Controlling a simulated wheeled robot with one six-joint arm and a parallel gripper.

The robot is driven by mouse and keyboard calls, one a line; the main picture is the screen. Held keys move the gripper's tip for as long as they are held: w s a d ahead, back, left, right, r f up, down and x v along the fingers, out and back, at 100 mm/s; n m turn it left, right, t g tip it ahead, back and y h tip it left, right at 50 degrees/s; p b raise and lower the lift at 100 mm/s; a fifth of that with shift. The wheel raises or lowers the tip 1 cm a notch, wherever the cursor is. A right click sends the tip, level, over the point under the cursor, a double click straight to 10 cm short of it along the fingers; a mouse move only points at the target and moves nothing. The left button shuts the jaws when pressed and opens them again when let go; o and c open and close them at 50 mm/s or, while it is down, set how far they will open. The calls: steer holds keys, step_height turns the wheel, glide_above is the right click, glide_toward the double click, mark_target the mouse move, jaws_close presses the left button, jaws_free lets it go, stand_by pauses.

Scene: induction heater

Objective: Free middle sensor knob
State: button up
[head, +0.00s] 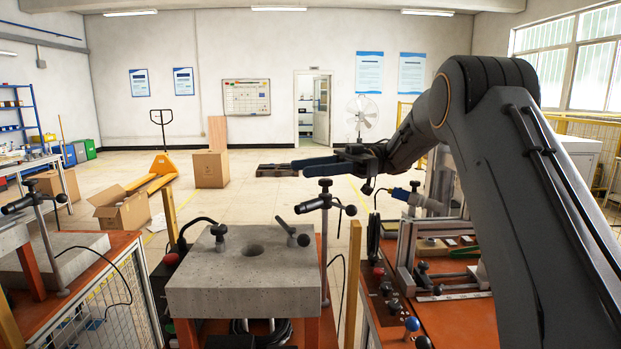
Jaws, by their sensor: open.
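A dark sensor (309,206) is clamped near the top of an upright post (325,250) at the right side of the concrete block in the middle. A round black knob (350,210) sticks out to the right of the clamp, and another small dark knob (325,183) tops the post. My gripper (300,167) is open and empty, its bluish fingers pointing left. In the picture it sits just above the post top; the gap in depth cannot be told. Which knob holds the sensor cannot be told.
The concrete block (243,288) has a round hole and dark fittings on top. A similar sensor stand (47,240) is at left. The right bench (455,320) carries a metal fixture (405,245) and several control knobs. Open floor lies behind.

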step_height(320, 180, up, 6)
steer(key=p, duration=0.6)
steer(key=shift+p, duration=0.4)
steer(key=shift+c, duration=0.3)
